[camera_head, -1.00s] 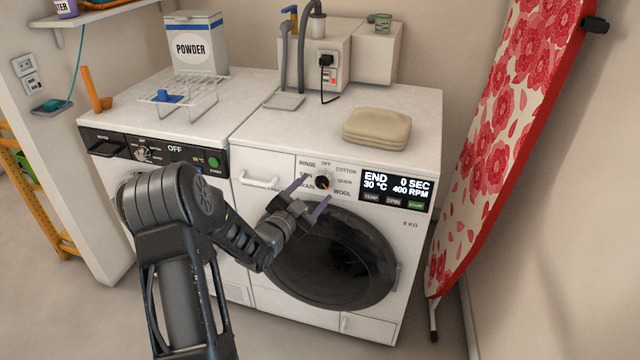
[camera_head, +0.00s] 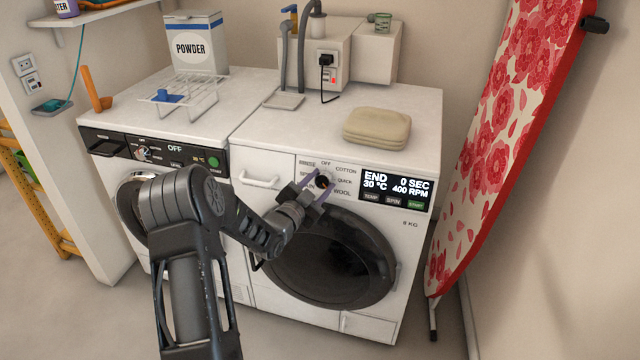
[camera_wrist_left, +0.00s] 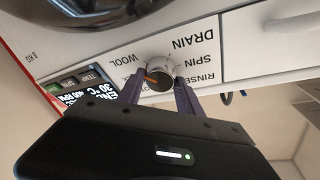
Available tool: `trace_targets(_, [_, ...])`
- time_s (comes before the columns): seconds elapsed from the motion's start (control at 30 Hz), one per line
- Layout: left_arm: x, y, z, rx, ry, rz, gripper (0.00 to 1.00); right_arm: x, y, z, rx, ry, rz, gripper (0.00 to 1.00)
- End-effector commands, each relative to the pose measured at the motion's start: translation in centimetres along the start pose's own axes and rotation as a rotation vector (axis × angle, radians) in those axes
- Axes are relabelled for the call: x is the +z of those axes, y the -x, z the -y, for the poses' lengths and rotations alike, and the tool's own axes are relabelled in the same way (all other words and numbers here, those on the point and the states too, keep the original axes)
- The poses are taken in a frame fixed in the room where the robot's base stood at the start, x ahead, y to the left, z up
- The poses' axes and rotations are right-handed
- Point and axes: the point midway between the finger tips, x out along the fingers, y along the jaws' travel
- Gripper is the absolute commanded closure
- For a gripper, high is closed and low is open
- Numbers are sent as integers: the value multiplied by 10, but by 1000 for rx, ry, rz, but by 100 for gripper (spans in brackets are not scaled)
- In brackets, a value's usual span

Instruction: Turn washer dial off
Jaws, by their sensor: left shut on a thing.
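The washer (camera_head: 400,253) is the white machine on the right, with a round dark door. Its dial (camera_head: 323,182) sits on the front panel, ringed by the words RINSE, SPIN, OFF, COTTON, QUICK and WOOL. My left gripper (camera_head: 321,187) is at the dial, its purple fingers on either side and shut on it. The washer display (camera_head: 396,186) reads END, 0 SEC, 30 °C, 400 RPM. My right gripper is not in view.
A second machine with a black panel (camera_head: 170,153) stands to the left, its display reading OFF. A folded beige cloth (camera_head: 377,127) lies on the washer top. A red floral ironing board (camera_head: 497,150) leans at the right. The washer door (camera_head: 335,262) lies just below the gripper.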

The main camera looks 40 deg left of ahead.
Motion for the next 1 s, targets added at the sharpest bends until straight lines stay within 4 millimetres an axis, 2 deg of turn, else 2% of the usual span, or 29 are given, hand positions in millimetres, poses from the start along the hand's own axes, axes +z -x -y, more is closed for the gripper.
trace_targets(0.03, [0, 0, 0, 1, 0, 0, 72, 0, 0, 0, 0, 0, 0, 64])
trace_targets(0.37, [0, 0, -1, 1, 1, 0, 98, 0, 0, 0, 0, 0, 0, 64])
trace_targets(0.67, [1, 0, -2, -6, 23, -1, 98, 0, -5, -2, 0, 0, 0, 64])
trace_targets(1.0, [5, 0, -4, -58, 174, -9, 98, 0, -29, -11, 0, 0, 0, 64])
